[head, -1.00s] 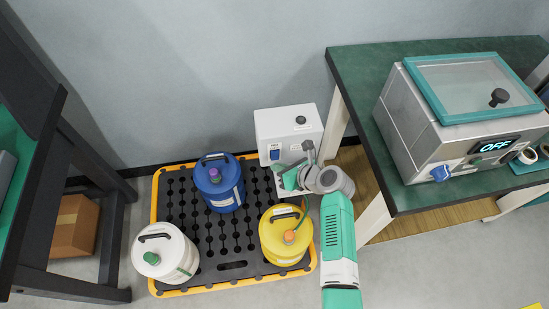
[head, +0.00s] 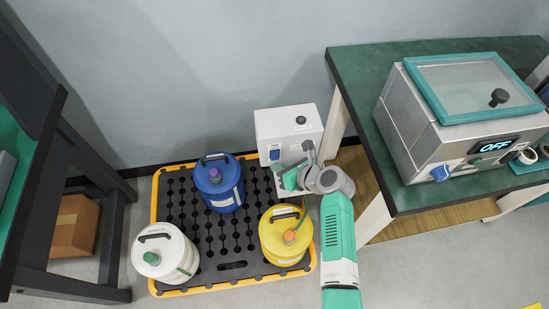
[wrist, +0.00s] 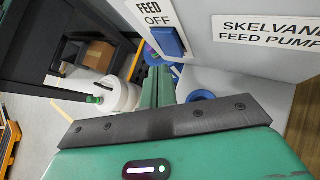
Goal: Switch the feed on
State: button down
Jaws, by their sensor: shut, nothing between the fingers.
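The feed pump box (head: 290,130) is a pale grey box by the wall, behind the spill pallet. On its front is a blue feed switch (head: 275,154). In the wrist view the switch (wrist: 167,42) is a blue rocker under a label (wrist: 152,12) reading "FEED OFF". A second label (wrist: 268,30) reads "SKELVAND FEED PUMP". My gripper (head: 285,181) is shut and empty, low in front of the box. In the wrist view its green fingers (wrist: 159,78) end close beneath the switch. I cannot tell whether they touch it or which way the rocker is pressed.
A blue canister (head: 219,184), a yellow canister (head: 285,236) and a white canister (head: 164,253) stand on the yellow-rimmed pallet (head: 233,266). Right is a green-topped bench (head: 365,85) with a steel bath (head: 415,115) whose display reads OFF. A dark rack (head: 55,150) stands left.

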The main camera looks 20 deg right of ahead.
jog(key=shift+w, duration=0.1)
dwell(0.4)
jog(key=shift+w+d, duration=0.1)
jog(key=shift+w, duration=0.25)
jog(key=shift+w+d+f+b, duration=0.1)
jog(key=shift+w+b, duration=0.2)
jog(key=shift+b, duration=0.05)
dwell(0.5)
jog(key=shift+s+p, duration=0.1)
jog(key=shift+p, duration=0.2)
jog(key=shift+s+r+p, duration=0.2)
jog(key=shift+s+p, duration=0.3)
jog(key=shift+p, duration=0.35)
jog(key=shift+s+a+f, duration=0.15)
jog(key=shift+a, duration=0.05)
